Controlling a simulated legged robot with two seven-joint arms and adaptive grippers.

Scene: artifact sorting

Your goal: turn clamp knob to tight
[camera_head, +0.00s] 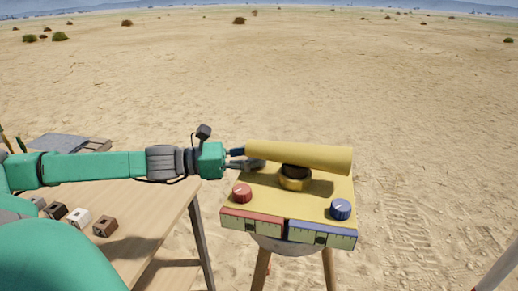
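A yellow instrument stands on a tripod right of the wooden table, with a yellow tube (305,157) across its top. A brass-coloured round mount (294,178) sits under the tube. A red knob (242,193) is on the plate's left and a blue knob (340,209) on its right. I cannot tell which part is the clamp knob or how it is set. My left gripper (250,163) is at the tube's left end, above the plate. Its fingers are partly hidden, so opening and contact are unclear. My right gripper is not in view.
Red (252,223) and blue (321,234) ruler-like scales run along the plate's front edge. The wooden table (150,215) at left holds several small blocks (105,226) and a grey panel (68,143). Open sand lies behind and to the right.

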